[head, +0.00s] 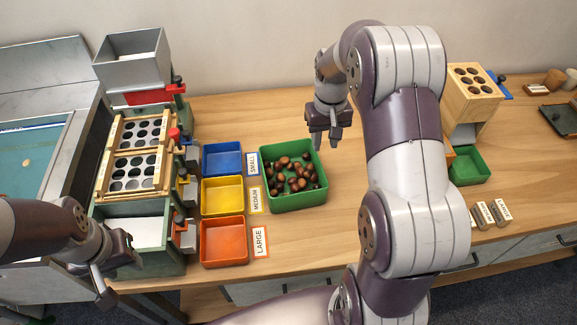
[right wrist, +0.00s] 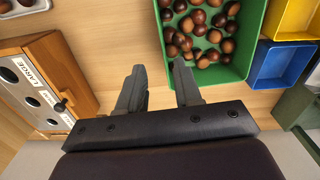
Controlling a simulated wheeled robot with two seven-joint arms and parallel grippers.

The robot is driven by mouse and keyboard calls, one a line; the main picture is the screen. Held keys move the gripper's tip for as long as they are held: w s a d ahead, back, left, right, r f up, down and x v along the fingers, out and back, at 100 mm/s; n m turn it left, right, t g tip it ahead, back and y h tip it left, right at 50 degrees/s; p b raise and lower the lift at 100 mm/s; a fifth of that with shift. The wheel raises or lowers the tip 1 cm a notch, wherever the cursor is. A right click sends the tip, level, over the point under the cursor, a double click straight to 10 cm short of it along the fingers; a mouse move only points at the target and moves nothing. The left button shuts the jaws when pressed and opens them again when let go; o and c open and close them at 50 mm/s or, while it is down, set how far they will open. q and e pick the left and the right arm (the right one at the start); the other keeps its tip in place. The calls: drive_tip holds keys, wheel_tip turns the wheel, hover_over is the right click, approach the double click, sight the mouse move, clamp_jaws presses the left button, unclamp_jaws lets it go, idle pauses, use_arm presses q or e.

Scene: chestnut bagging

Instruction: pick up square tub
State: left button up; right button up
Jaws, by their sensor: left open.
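A square green tub (head: 322,190) full of brown chestnuts (head: 290,173) stands on the wooden table in the middle of the head view. It also shows at the top of the right wrist view (right wrist: 247,35). My right gripper (head: 326,148) is just beyond the tub's far right corner. Its jaws are apart and empty, and in the right wrist view (right wrist: 158,72) one fingertip overlaps the tub's edge; I cannot tell whether it touches. My left gripper (head: 108,287) is open and empty at the lower left, near the sorting stand.
Blue (head: 222,160), yellow (head: 222,196) and orange (head: 224,241) trays stand left of the tub, with size labels between. A sorting stand (head: 140,160) is further left. A wooden box with holes (head: 474,85) and a smaller green tray (head: 468,167) are at right.

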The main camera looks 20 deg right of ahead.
sight(319, 165)
drive_tip(key=f, duration=0.7)
drive_tip(key=w+f, duration=0.1)
drive_tip(key=f, duration=0.3)
drive_tip(key=shift+a+f+b, duration=0.1)
drive_tip(key=shift+a+b, duration=0.05)
drive_tip(key=shift+b, duration=0.15)
drive_tip(key=shift+s, duration=0.1)
clamp_jaws()
idle(0.6)
